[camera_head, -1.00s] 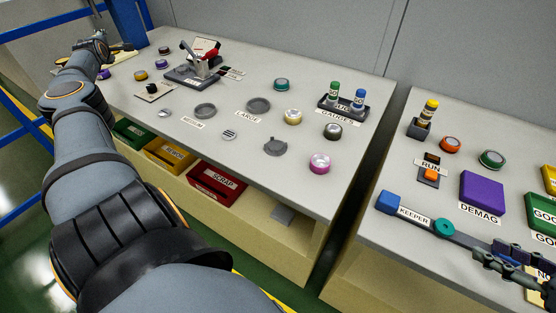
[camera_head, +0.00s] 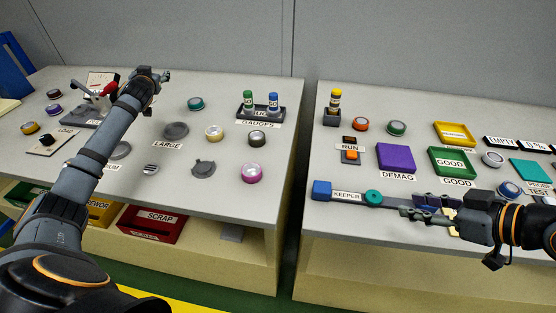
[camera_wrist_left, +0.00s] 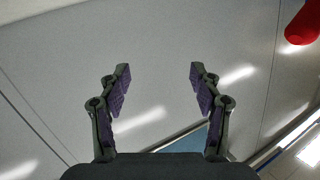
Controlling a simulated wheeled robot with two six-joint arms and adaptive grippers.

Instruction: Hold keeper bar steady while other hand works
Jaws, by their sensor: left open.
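The keeper bar lies flat on the right table, with a blue block (camera_head: 321,191) at its left end, a KEEPER label (camera_head: 347,196) and a teal round knob (camera_head: 373,198). Its dark arm runs right toward my right gripper (camera_head: 428,207). The right gripper is low over the table at the bar's right end; its fingers overlap the bar there, and I cannot tell whether they close on it. My left gripper (camera_head: 158,75) is raised over the back of the left table, near the red-handled clamp (camera_head: 102,91). The left wrist view shows its fingers (camera_wrist_left: 158,85) apart and empty.
Behind the bar are the RUN button (camera_head: 350,155), purple DEMAG block (camera_head: 396,158) and green GOOD tray (camera_head: 451,162). The left table holds several round parts and a gauge stand (camera_head: 260,112). A gap separates the tables. A red SCRAP bin (camera_head: 152,223) sits below.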

